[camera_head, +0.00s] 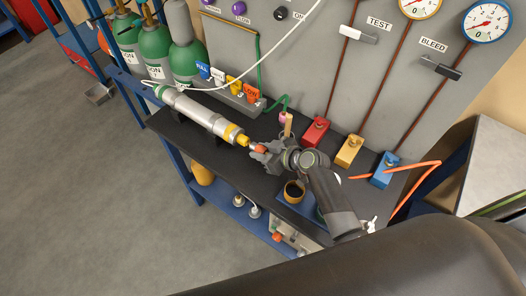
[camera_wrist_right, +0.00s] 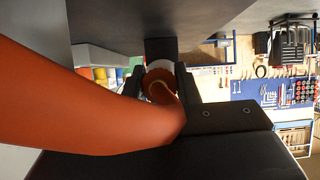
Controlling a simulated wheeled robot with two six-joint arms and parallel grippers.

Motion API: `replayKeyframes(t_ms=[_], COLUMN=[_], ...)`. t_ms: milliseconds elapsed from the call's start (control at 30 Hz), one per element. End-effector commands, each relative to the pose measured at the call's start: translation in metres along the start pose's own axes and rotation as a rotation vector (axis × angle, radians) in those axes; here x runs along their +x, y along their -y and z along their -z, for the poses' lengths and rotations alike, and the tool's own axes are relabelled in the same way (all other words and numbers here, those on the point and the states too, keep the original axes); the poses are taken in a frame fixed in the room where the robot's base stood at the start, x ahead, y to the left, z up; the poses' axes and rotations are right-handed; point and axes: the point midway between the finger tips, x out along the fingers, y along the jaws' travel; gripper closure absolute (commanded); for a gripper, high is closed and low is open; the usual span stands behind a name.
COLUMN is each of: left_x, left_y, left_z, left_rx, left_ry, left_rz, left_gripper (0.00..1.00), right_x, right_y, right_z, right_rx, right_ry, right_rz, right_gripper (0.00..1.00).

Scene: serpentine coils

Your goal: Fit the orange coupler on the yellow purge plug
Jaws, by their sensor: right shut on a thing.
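The yellow purge plug (camera_head: 242,139) is at the right end of the silver cylinder lying on the dark bench. The orange coupler (camera_head: 258,147) is in line with the plug, right at its tip; I cannot tell whether they touch or how far they overlap. My right gripper (camera_head: 262,153) is shut on the coupler from the right. In the right wrist view a thick orange hose (camera_wrist_right: 80,100) crosses the left side and curves in between the gripper's fingers (camera_wrist_right: 160,85). The plug cannot be made out there. My left gripper is not in view.
The silver cylinder (camera_head: 195,112) lies along the bench (camera_head: 185,140). Red (camera_head: 316,131), yellow (camera_head: 348,150) and blue (camera_head: 385,170) blocks stand along the back panel. A dark cup (camera_head: 294,191) stands near my right arm. Orange hose (camera_head: 415,168) loops at the right.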

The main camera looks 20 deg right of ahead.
Motion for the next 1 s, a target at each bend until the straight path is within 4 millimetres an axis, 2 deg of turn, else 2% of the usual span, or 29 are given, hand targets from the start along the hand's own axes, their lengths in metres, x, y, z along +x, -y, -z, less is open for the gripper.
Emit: replayKeyframes(t_ms=[767,800,1000], left_x=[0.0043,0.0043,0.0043], left_y=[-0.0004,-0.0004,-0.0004], left_z=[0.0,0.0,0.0], left_rx=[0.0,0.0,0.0], left_ry=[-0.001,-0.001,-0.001], left_rz=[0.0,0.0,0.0], left_gripper=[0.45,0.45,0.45], right_x=[0.0071,0.0071,0.007], right_y=[0.0004,0.0004,0.0003], right_z=[0.0045,0.0046,0.0042], right_rx=[0.0,0.0,0.0], right_ry=[-0.002,-0.002,-0.001], right_rz=[0.0,0.0,0.0], right_gripper=[1.0,0.69,0.46])
